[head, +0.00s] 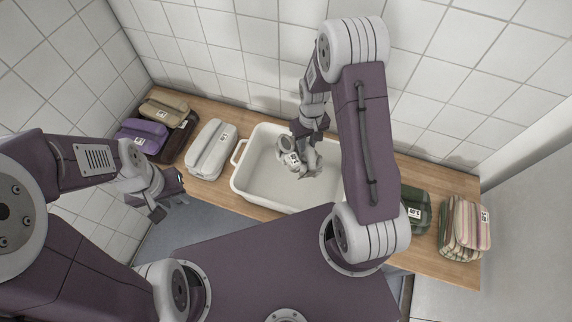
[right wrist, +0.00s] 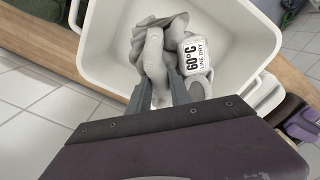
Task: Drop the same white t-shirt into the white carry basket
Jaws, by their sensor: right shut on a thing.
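The white t-shirt (head: 305,163) is a crumpled grey-white bundle in my right gripper (head: 309,130), which is shut on it. In the right wrist view the t-shirt (right wrist: 153,62) hangs between the fingers (right wrist: 162,92), with a tag reading "60°C LINE DRY" on its right side. The white carry basket (head: 258,180) stands open on the counter. The gripper and t-shirt are over its opening; their exact height above its floor is unclear. The basket (right wrist: 228,30) shows no other item inside. My left gripper (head: 170,197) is open and empty, left of the basket.
A pale folded bundle (head: 211,150) lies left of the basket on the wooden counter (head: 255,212). Purple (head: 141,136), tan and brown bundles sit at the far left. Green (head: 415,207) and striped (head: 465,229) bundles lie at the right. A tiled wall closes the back.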

